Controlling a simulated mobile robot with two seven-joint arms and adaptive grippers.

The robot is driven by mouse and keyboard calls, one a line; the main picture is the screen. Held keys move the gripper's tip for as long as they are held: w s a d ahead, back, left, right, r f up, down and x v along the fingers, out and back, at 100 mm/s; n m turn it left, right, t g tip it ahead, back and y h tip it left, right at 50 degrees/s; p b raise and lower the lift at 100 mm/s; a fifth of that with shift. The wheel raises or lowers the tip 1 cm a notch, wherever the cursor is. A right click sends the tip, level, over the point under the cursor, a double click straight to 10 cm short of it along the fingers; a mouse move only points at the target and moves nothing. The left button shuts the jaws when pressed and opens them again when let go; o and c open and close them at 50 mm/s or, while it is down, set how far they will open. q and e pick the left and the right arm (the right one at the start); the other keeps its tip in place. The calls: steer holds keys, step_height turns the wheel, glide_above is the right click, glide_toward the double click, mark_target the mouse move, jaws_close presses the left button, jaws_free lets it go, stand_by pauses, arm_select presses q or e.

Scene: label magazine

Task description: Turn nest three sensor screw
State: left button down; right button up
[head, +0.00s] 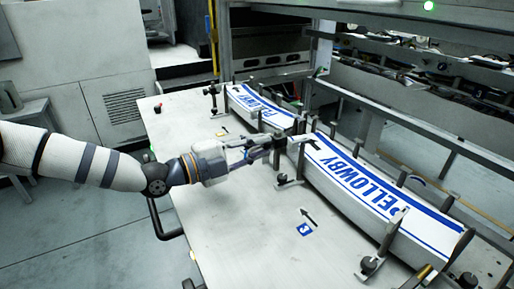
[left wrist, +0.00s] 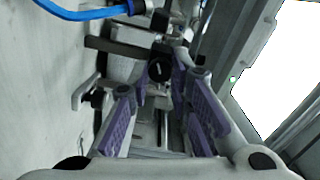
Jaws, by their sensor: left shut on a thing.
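My left gripper (head: 274,147) reaches in from the left, over the gap between the two label stacks. In the left wrist view its purple-padded fingers (left wrist: 163,80) close at their tips on a small black screw knob (left wrist: 159,69), with a pale mark on its face. In the head view the fingers hide most of this knob. A blue tag with a 3 (head: 304,229) and a black arrow (head: 309,215) mark the plate nearby. The near stack of white and blue PELLOWBY labels (head: 385,195) stands between dark posts. My right gripper is not in view.
A second label stack (head: 262,108) lies farther back. Dark posts and clamps (head: 288,180) line the stacks close to my gripper. A blue cable (left wrist: 85,12) crosses the top of the left wrist view. The pale plate (head: 235,220) is mostly bare in front.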

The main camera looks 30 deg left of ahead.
arm_select(q)
steer(key=n, duration=0.4)
steer(key=shift+n, duration=0.7)
steer(key=c, duration=1.5)
jaws_free()
steer(key=shift+o, duration=0.2)
steer(key=v, duration=1.2)
steer(key=shift+a, duration=0.1)
